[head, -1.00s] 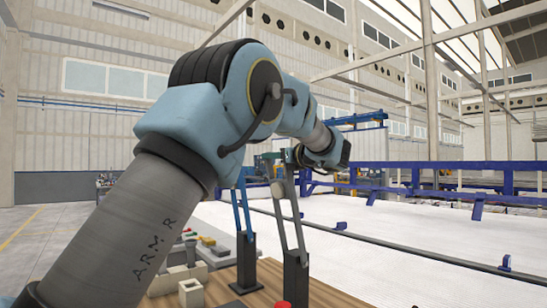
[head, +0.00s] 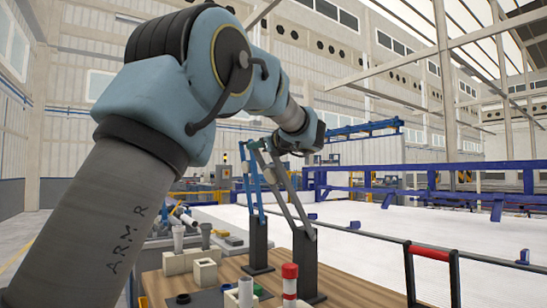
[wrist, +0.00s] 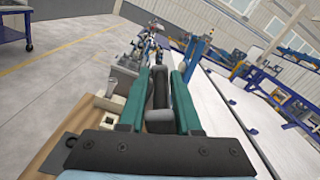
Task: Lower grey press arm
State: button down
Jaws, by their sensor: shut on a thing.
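The grey press arm (head: 287,198) rises from a dark upright post (head: 305,265) on the wooden table and leans to the left at its top. My gripper (head: 272,148) is at the top end of this arm. In the wrist view its two teal fingers (wrist: 158,78) are shut on a dark grey cylindrical handle (wrist: 159,98), which I take to be the arm's grip. In the head view the fingertips are small and partly hidden. A blue press arm (head: 248,190) stands on its own dark post just left of the grey one.
The wooden table (head: 345,290) bears beige blocks (head: 205,272), a grey pipe piece (head: 245,292) and a red-and-white cylinder (head: 289,285) in front of the posts. A red-and-black handle frame (head: 430,254) stands at the right. A blue-railed white conveyor lies behind.

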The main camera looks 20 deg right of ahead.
jog(key=s+a+f+n+b, duration=0.1)
jog(key=a+f+n+b, duration=0.4)
jog(key=b, duration=1.3)
jog(key=s+a+f+n+b, duration=0.2)
jog(key=a+f+n+b, duration=0.3)
jog(key=a+f+b, duration=0.5)
notch_tip(320, 180, down, 10)
jog(key=b, duration=0.8)
jog(key=shift+a+r+n, duration=0.15)
jog(key=shift+a+n, duration=0.15)
jog(key=shift+a, duration=0.1)
jog(key=c, duration=0.8)
grip_release()
jog(key=shift+c, duration=0.2)
jog(key=shift+s, duration=0.15)
jog(key=s+d+p, duration=0.1)
jog(key=s+d, duration=0.1)
jog(key=s, duration=0.8)
jog(key=shift+s, duration=0.2)
